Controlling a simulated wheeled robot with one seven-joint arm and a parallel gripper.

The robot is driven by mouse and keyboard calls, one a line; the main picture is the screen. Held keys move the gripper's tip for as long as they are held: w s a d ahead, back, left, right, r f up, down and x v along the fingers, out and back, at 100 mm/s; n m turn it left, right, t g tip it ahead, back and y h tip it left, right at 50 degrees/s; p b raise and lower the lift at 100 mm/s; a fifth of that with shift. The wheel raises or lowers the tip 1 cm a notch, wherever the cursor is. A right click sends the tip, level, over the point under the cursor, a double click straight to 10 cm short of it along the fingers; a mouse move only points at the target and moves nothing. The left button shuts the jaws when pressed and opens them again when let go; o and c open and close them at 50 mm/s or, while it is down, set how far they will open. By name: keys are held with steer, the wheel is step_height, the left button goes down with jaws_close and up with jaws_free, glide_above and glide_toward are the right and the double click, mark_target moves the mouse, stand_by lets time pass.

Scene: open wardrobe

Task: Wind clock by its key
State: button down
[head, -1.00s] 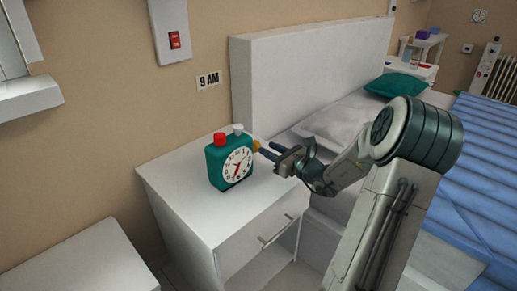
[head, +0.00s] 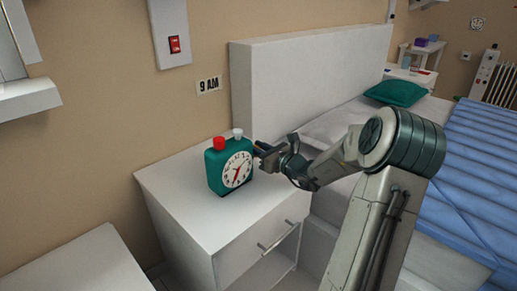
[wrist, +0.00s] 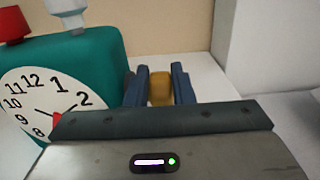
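The green clock (head: 217,172) stands upright on the white bedside cabinet, its white dial with a red hand facing front right. It has a red knob (head: 219,143) and a pale knob (head: 238,133) on top. In the wrist view the clock (wrist: 97,52) is at left, its dial partly cut off. The yellow key (wrist: 160,88) sits between the two fingers of my gripper (wrist: 161,84), one on each side. I cannot tell whether the fingers press on it. In the head view my gripper (head: 259,152) is at the clock's right side and hides the key.
The white cabinet (head: 190,222) has free room in front of the clock. A bed with a white headboard (head: 300,75) stands to the right.

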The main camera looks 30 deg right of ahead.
steer(key=shift+r+p, duration=0.15)
steer(key=shift+p, duration=0.25)
steer(key=shift+w+a+r+g+p, duration=0.15)
steer(key=shift+g+p, duration=0.35)
steer(key=shift+p, duration=0.5)
steer(key=p, duration=0.2)
steer(key=g+h+p, duration=0.1)
steer(key=p, duration=0.1)
steer(key=shift+w+r+g, duration=0.1)
steer(key=shift+r+g, duration=0.2)
steer(key=g+p, duration=0.2)
steer(key=p, duration=0.4)
steer(key=shift+w+a+h, duration=0.1)
steer(key=shift+w+h, duration=0.1)
steer(key=shift+h, duration=0.2)
steer(key=shift+w+f+g+p, duration=0.1)
steer(key=shift+f+g+p, duration=0.05)
steer(key=shift+g+p, duration=0.45)
steer(key=shift+f+p, duration=0.2)
steer(key=shift+p, duration=0.35)
steer(key=c, duration=1.5)
jaws_free()
